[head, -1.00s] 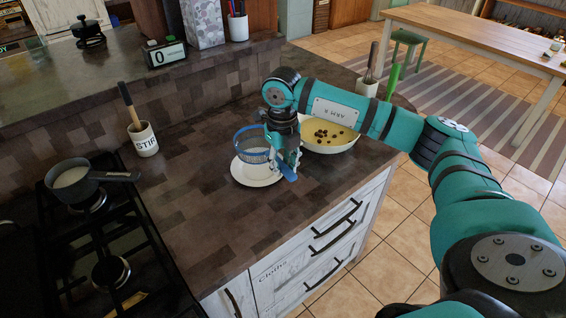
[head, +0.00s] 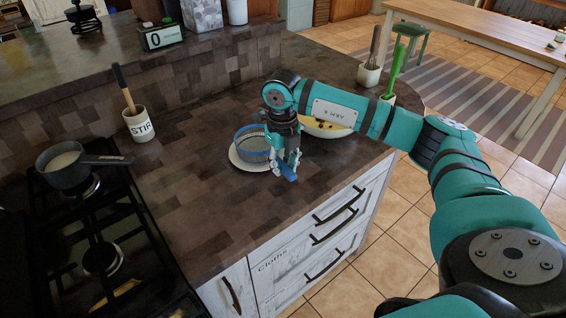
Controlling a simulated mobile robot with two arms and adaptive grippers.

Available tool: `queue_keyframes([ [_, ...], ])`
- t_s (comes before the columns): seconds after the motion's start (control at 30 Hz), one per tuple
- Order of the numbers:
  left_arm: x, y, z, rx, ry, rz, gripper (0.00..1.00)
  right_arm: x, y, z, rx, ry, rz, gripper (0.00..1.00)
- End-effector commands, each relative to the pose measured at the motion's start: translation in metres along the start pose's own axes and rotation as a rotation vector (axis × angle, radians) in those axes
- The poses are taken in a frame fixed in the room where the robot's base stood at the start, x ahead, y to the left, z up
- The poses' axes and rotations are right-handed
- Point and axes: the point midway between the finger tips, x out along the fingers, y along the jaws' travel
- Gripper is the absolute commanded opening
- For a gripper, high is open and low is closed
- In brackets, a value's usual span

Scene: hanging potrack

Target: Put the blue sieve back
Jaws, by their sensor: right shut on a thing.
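The blue sieve (head: 252,142) has a blue rim and a grey mesh bowl. It is over the white plate (head: 240,162) on the dark counter, and its bowl covers most of the plate. I cannot tell whether the bowl touches the plate. My right gripper (head: 284,163) points down just right of the plate and is shut on the sieve's blue handle (head: 288,172). The handle's end sticks out below the fingers toward the counter's front edge. My left gripper is not in view.
A bowl of food (head: 325,130) stands behind my right arm. A STIR crock (head: 140,124) stands at the left, near a stove with a saucepan (head: 62,166). Utensil holders (head: 369,75) stand at the back right. The counter's front left is clear.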

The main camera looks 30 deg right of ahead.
Motion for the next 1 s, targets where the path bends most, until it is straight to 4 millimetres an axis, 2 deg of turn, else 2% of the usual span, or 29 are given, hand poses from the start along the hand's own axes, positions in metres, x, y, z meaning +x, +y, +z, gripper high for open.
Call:
queue_keyframes([
  [0.87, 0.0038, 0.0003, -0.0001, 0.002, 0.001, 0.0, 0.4, 0.0044, 0.0002, 0.0002, 0.0, -0.001, 0.0, 0.0],
  [0.9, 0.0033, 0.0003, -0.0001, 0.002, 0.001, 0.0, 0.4, 0.0038, 0.0001, 0.0002, 0.0, -0.001, 0.0, 0.26],
  [1.0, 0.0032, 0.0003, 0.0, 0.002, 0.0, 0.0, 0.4, 0.0037, 0.0001, 0.0002, 0.0, -0.001, 0.0, 0.39],
])
